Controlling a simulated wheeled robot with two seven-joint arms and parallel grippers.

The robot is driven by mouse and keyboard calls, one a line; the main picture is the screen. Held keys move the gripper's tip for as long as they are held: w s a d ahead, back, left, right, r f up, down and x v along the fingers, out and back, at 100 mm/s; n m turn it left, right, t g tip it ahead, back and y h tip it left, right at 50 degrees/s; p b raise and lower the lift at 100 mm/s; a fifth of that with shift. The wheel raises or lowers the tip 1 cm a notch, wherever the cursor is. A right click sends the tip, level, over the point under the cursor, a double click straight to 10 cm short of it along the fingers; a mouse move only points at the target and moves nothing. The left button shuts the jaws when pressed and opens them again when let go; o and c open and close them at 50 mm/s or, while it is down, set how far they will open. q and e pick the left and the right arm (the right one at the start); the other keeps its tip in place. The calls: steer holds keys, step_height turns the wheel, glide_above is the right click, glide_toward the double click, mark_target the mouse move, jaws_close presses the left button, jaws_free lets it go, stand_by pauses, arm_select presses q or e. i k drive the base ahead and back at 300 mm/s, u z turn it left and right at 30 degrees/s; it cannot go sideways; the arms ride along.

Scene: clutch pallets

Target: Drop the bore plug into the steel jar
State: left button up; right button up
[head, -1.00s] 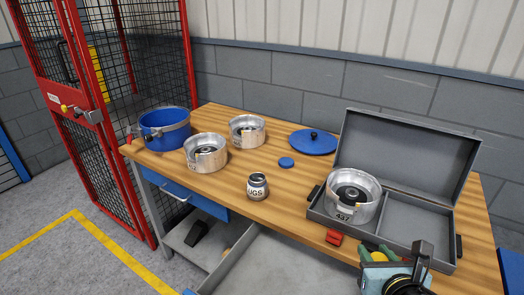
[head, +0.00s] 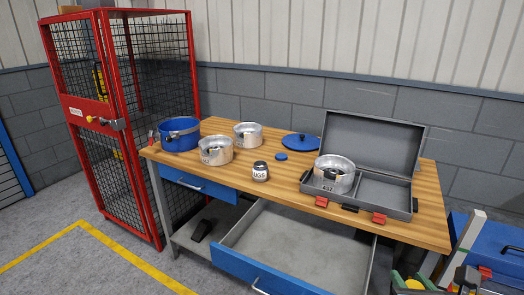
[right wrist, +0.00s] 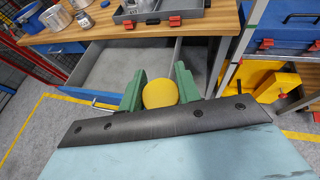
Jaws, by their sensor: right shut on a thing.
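My right gripper (right wrist: 160,92) is shut on a yellow rounded thing (right wrist: 160,94), which I take to be the bore plug, between its green fingers in the right wrist view. The same yellow thing (head: 412,284) shows at the bottom edge of the head view, in front of the bench and well apart from the jar. The steel jar (head: 260,172), small and labelled, stands upright on the bench, near the front edge. Its inside cannot be made out. My left gripper is not in view.
Metal drums (head: 215,151) and a blue pot (head: 180,135) stand at the bench's left. A small blue disc (head: 281,156) lies behind the jar. An open grey case (head: 385,196) holds another drum. An open drawer (head: 290,250) juts out below. A blue box (head: 495,240) stands right.

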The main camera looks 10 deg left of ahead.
mark_target(264, 180)
steer(key=u, duration=1.45)
steer(key=i, duration=1.6)
steer(key=z, duration=0.75)
steer(key=i, duration=0.9)
steer(key=z, duration=1.15)
steer(key=i, duration=0.2)
steer(key=z, duration=0.2)
